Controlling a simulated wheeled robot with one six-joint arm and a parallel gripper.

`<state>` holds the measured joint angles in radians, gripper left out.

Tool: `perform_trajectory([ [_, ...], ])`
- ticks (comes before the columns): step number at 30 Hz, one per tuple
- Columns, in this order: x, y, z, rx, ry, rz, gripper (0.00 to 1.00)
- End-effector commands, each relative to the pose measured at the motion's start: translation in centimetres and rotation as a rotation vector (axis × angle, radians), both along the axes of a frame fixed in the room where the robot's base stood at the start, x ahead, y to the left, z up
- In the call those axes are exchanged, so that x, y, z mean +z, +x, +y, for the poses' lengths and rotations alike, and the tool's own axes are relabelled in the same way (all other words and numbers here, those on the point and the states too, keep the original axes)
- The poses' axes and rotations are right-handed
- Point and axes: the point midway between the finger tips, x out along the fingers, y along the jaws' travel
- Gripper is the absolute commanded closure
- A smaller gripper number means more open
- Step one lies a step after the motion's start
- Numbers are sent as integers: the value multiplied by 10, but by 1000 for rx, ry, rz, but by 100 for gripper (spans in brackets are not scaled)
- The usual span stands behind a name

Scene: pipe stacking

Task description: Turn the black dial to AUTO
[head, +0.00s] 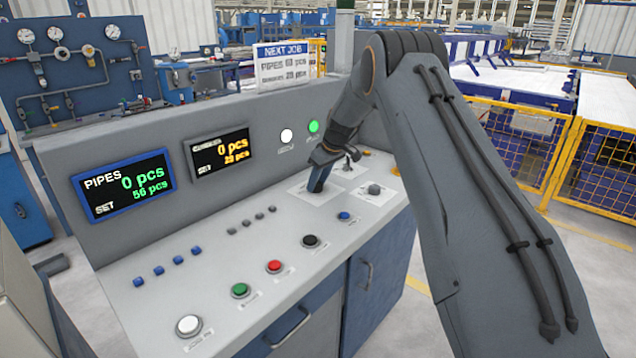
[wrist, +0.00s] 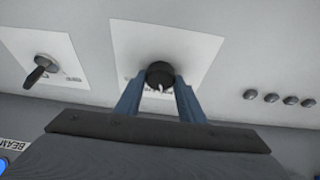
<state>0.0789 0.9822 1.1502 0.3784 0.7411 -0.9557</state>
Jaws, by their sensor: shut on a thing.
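The black dial (wrist: 160,74) sits on a white square plate (wrist: 127,50) on the console's top. A small white pointer mark shows on its face in the wrist view. The label near it is mostly hidden and I cannot read which position it points to. My gripper (wrist: 160,86) is shut on the dial, with one blue finger on each side of it. In the head view my gripper (head: 318,178) reaches down to the plate, and the dial is hidden behind the fingers.
A black lever switch (wrist: 40,70) on its own plate is beside the dial. Green (head: 240,289), red (head: 274,267) and black (head: 311,241) buttons line the console's front. Two displays, PIPES (head: 126,184) and another (head: 221,153), face me. A grey knob (head: 374,189) is close by.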

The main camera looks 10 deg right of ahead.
Motion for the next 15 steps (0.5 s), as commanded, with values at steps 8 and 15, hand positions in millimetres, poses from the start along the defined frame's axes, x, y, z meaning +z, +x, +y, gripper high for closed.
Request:
perform_trajectory([
  [8,-1,-1,2,-211,-1,-2,87],
  [15,0,-1,4,-436,-2,-3,87],
])
